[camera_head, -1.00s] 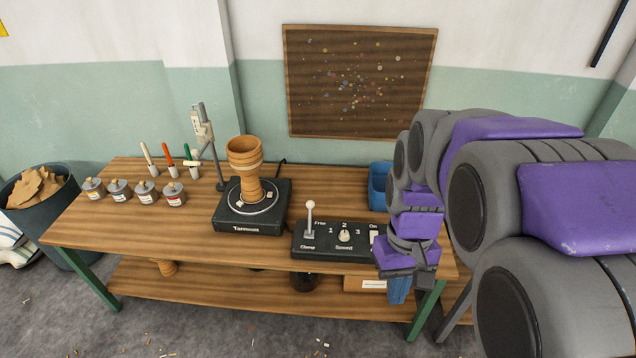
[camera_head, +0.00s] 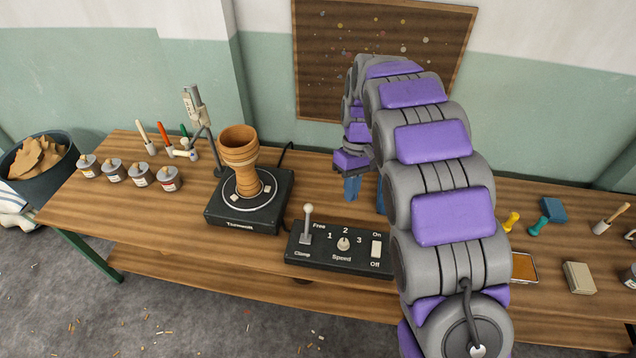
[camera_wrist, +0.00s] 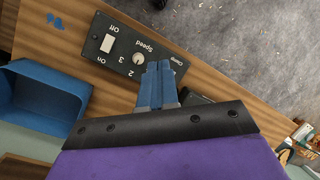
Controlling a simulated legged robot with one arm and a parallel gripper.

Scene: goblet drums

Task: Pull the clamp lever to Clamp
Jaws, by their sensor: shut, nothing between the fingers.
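The clamp lever (camera_head: 308,218) is a pale rod with a ball knob, standing roughly upright at the left end of the black control box (camera_head: 330,262). "Free" is printed on its far side and "Clamp" on its near side. It looks nearer Free, but its exact tilt is hard to judge. My gripper (camera_head: 352,188) has blue fingers and hangs behind and to the right of the lever, apart from it. In the wrist view the fingers (camera_wrist: 158,72) are together and empty, over the box's edge; I cannot make out the lever there.
A wooden goblet drum (camera_head: 240,160) stands on the black turntable (camera_head: 222,217) left of the box. The speed knob (camera_head: 344,244) and On/Off switch (camera_head: 376,249) are right of the lever. A blue bin (camera_wrist: 45,95) shows in the wrist view. Paint pots (camera_head: 141,175) stand at left.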

